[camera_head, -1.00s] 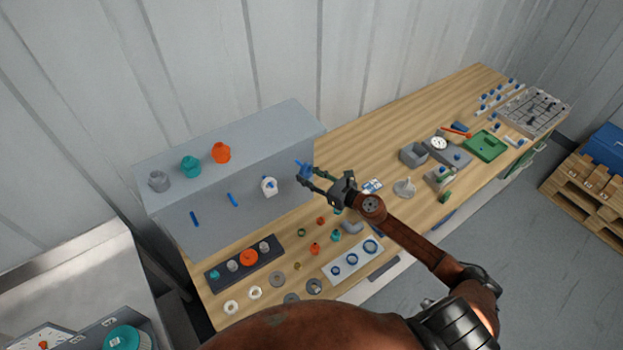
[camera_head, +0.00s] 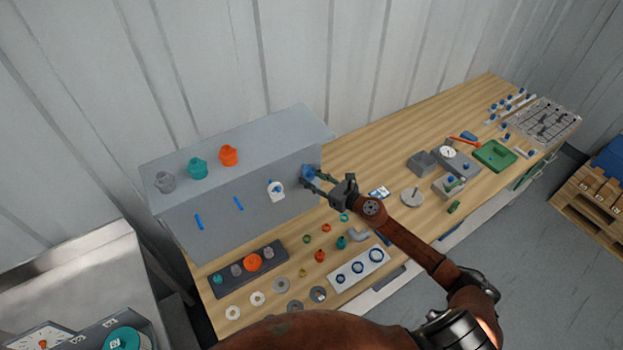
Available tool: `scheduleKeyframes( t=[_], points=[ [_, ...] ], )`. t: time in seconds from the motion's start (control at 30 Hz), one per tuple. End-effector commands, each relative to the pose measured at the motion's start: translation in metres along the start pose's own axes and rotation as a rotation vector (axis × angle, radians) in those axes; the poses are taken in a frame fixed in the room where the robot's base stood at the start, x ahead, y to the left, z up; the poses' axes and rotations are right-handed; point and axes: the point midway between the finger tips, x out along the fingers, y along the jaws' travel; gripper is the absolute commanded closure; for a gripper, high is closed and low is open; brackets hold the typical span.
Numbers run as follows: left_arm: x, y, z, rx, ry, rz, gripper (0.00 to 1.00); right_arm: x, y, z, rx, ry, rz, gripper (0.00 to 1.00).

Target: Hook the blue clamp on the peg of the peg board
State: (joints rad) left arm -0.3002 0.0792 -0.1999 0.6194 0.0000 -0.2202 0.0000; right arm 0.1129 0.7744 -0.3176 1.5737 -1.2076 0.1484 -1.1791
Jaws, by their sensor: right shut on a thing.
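My right gripper (camera_head: 318,181) is shut on the blue clamp (camera_head: 308,173), which sits at the fingertips near the right end of the peg board's front face. The fingers partly hide the clamp, and I cannot tell whether it touches the board or a peg. The peg board (camera_head: 180,222) is a grey block at the back left of the bench. Two blue pegs, a left one (camera_head: 199,222) and a middle one (camera_head: 238,203), stick out bare. A white clamp-like piece (camera_head: 276,190) hangs farther right on the face. My left gripper is not in view.
Grey, teal and orange fittings (camera_head: 197,168) stand on top of the block. A dark tray (camera_head: 228,279) of fittings, loose rings and a white plate (camera_head: 358,268) lie in front. Grey blocks and a green tray (camera_head: 495,156) stand to the right. The bench's back middle (camera_head: 375,145) is clear.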

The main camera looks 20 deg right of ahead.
Motion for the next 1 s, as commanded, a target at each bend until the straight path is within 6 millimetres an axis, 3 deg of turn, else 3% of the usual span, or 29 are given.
scheduleKeyframes(
  t=[0.3,0.33,0.6,1.0],
  points=[
    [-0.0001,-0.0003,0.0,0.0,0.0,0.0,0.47,0.0,0.0,0.0003,0.0,0.0,0.0,0.92],
    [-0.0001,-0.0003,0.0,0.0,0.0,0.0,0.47,0.0,0.0001,0.0003,0.0,0.0,0.0,0.67],
    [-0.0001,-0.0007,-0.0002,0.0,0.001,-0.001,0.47,-0.0001,0.0001,0.0002,0.0,0.0,0.0,0.48],
    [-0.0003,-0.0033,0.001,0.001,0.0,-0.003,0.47,-0.0077,0.0,-0.0005,0.0,0.001,0.0,0.47]
  ],
)
